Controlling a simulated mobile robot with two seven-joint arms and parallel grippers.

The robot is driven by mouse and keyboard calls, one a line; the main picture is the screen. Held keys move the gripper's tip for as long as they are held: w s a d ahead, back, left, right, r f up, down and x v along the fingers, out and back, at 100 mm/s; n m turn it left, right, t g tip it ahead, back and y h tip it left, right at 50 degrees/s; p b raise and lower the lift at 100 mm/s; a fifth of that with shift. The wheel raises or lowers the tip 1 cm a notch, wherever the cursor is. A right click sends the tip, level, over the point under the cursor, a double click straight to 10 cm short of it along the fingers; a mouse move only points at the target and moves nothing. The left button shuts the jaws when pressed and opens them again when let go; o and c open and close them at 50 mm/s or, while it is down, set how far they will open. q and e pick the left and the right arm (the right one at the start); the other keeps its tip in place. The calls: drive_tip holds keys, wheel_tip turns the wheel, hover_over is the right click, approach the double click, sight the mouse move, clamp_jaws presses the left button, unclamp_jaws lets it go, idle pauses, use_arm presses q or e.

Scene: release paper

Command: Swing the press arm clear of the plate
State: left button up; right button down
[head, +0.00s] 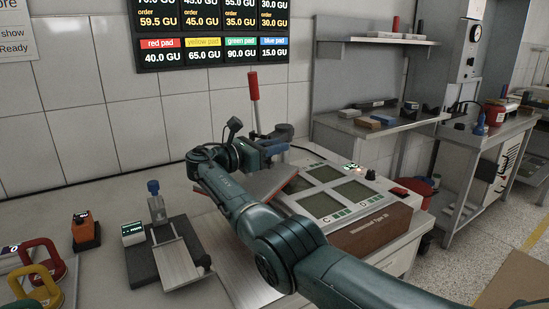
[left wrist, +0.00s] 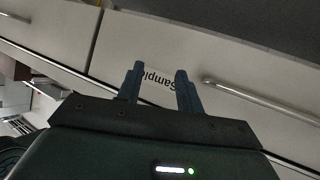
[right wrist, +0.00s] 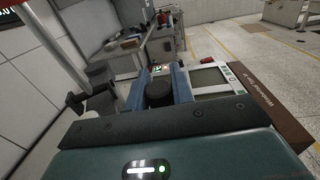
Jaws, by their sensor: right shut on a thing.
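The press stands behind my right arm in the head view, with a red upright handle (head: 253,88) and a dark head (head: 284,131). A flat plate (head: 268,184) shows partly below my wrist; my arm hides much of the press. My right gripper (head: 278,147) is at the press. In the right wrist view its blue fingers are shut on a round black knob (right wrist: 159,93), seemingly part of the press arm. The press's pale post (right wrist: 58,52) rises to the left there. My left gripper (left wrist: 158,82) is open and empty, facing drawer fronts, and is outside the head view.
A panel box with several screens (head: 325,190) stands right of the press. A small slide device with a blue knob (head: 165,240), an orange block (head: 85,232) and yellow and red handled weights (head: 38,285) stand left. A shelf (head: 385,122) is behind.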

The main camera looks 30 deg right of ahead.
drive_tip(key=shift+w+a+m+g+b, duration=0.2)
drive_tip(key=shift+a+m+g+b, duration=0.1)
drive_tip(key=shift+g+b, duration=0.3)
drive_tip(key=c, duration=1.2)
unclamp_jaws()
wheel_tip(320, 180, up, 10)
drive_tip(key=p, duration=0.1)
drive_tip(key=shift+c, duration=0.6)
